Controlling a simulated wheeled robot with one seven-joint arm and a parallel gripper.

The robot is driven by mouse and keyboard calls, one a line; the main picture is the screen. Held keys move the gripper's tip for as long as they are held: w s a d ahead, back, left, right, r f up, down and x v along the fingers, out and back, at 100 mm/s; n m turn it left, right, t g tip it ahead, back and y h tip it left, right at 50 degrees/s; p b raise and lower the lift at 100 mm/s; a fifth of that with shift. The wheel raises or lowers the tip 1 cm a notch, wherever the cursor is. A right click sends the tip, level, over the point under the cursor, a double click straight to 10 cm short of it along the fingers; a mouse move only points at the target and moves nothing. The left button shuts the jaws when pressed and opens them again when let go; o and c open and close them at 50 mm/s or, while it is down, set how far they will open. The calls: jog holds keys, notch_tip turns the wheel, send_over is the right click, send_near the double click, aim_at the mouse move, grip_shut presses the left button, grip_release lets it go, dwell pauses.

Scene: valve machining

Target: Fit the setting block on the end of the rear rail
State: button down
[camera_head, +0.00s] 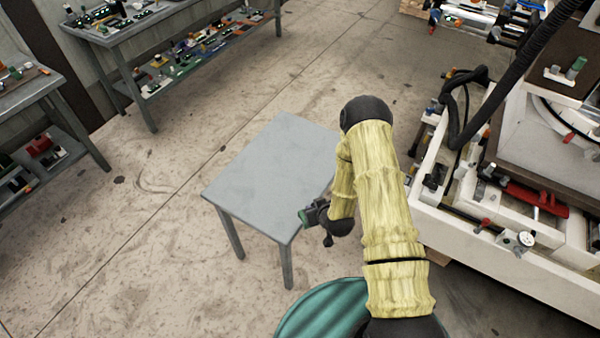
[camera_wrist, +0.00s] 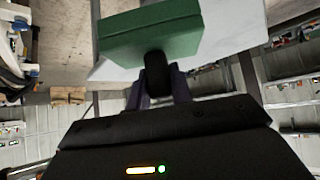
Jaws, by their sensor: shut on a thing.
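A green block (camera_wrist: 150,30), which looks like the setting block, is held by my gripper (camera_wrist: 160,84) in the wrist view. The fingers are shut about a short dark stem (camera_wrist: 156,66) on the block's near side. In the head view my gripper (camera_head: 316,213) is over the front right part of a small grey table, with a bit of the green block (camera_head: 304,217) at its tip. The machine (camera_head: 470,215) with pale rails stands to the right of my arm. I cannot tell which rail is the rear one.
The grey table (camera_head: 265,165) has a bare top. Workbenches (camera_head: 150,38) with parts stand at the upper left, and another bench (camera_head: 28,92) is at the left edge. A black hose (camera_head: 500,85) hangs over the machine. The floor left of the table is clear.

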jog(key=s+d+f+m+h+b, duration=0.1)
jog(key=s+d+f+m+b, duration=0.1)
jog(key=f, duration=0.4)
jog(key=s+d+f+m+h+b, duration=0.2)
jog(key=s+d+f+b, duration=0.1)
jog(key=d+f+b, duration=0.2)
jog(key=shift+s+d+f+t, duration=0.3)
jog(key=shift+d+f, duration=0.05)
jog(key=shift+d, duration=0.25)
